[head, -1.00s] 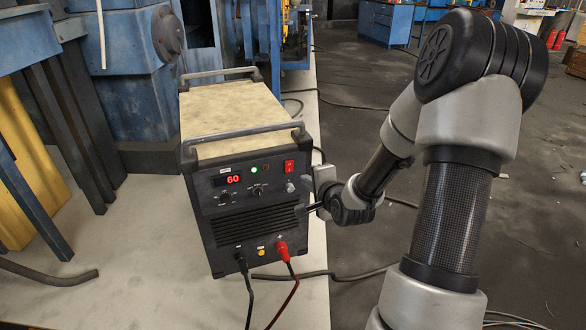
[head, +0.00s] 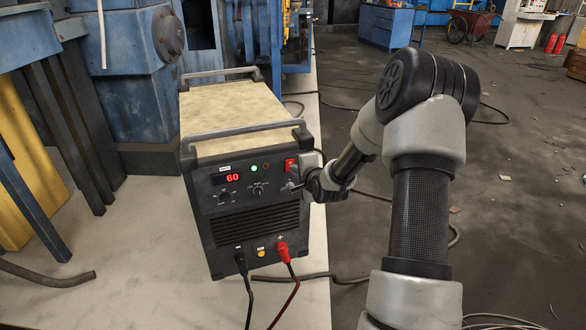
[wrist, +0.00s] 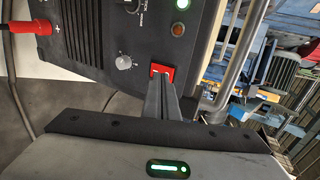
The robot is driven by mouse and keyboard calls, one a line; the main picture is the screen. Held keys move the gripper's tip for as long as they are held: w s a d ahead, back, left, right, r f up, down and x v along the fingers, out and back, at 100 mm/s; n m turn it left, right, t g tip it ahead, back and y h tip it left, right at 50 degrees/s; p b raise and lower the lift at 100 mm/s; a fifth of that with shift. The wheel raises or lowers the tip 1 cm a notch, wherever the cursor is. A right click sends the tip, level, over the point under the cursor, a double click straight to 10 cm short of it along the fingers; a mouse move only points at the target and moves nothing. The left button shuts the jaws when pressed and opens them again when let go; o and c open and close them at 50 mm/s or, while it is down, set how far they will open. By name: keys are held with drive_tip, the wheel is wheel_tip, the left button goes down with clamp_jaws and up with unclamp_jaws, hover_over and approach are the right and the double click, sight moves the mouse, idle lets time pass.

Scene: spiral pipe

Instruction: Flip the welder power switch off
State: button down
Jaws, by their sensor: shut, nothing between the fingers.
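The welder (head: 255,190) stands upright, its front panel facing my head camera. Its red power switch (head: 291,163) is at the panel's upper right. The display (head: 228,179) reads 60 and a green light (head: 254,168) is lit. My gripper (head: 290,185) is shut and empty, at the panel's right side just below the switch. In the wrist view the shut fingers (wrist: 160,90) reach to the red switch (wrist: 163,69) and cover part of it. I cannot tell whether they touch it.
A grey knob (wrist: 124,62) sits beside the switch on the panel. A red plug (head: 282,249) and a black plug (head: 240,258) with cables are low on the front. A metal handle bar (head: 245,131) runs along the top front edge. Open floor lies to the right.

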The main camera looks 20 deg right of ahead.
sight(289, 161)
drive_tip(key=shift+w+r, duration=0.2)
drive_tip(key=shift+w, duration=1.05)
drive_tip(key=shift+w+r, duration=0.15)
drive_tip(key=shift+w, duration=0.25)
drive_tip(key=shift+r, duration=0.1)
drive_tip(key=shift+r+p, duration=0.5)
drive_tip(key=shift+r, duration=0.25)
drive_tip(key=shift+s, duration=0.1)
